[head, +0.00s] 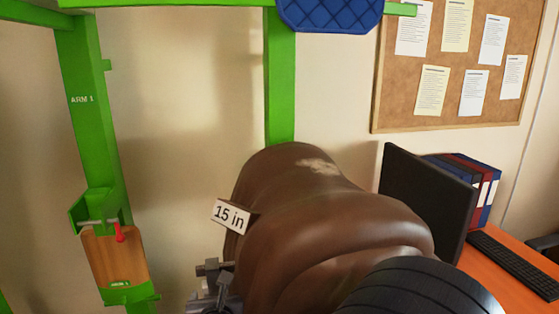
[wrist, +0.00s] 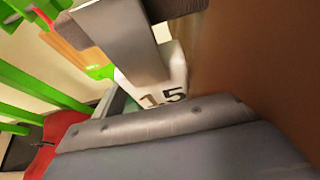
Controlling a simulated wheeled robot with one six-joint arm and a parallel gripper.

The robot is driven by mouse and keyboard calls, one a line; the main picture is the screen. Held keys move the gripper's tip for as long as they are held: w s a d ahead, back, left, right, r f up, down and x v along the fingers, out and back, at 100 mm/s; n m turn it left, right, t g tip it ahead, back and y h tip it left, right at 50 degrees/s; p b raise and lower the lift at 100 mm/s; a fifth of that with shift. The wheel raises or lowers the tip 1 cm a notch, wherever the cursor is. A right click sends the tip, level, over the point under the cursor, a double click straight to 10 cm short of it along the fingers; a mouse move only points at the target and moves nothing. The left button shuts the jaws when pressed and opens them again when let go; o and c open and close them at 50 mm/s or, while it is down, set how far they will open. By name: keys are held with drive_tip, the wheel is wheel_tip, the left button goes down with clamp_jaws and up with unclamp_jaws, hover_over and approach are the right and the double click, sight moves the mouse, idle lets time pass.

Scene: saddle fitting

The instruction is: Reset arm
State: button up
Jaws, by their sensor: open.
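A large brown, smooth, horse-back-shaped form (head: 335,215) fills the lower middle of the head view. A white tag reading "15 in" (head: 230,216) sticks out at its left side. Grey metal parts of my gripper (head: 218,278) show just below the tag, close to the form's left side. The gripper is open. In the wrist view a grey metal finger (wrist: 122,42) reaches down beside the white tag (wrist: 165,85), of which only "15" can be read. I cannot tell whether the finger touches the tag. A brown surface (wrist: 255,60) lies close on the right.
A green post marked "ARM 1" (head: 88,130) stands left, with a wooden board (head: 118,260) and red handle (head: 119,232). A blue quilted pad (head: 330,12) hangs above. A monitor (head: 425,200) and keyboard (head: 515,262) stand on the orange desk (head: 485,285) at right.

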drive_tip(key=s+d, duration=0.3)
drive_tip(key=s, duration=1.1)
drive_tip(key=shift+d+b, duration=0.15)
drive_tip(key=shift+b, duration=0.2)
drive_tip(key=shift+w+d, duration=0.1)
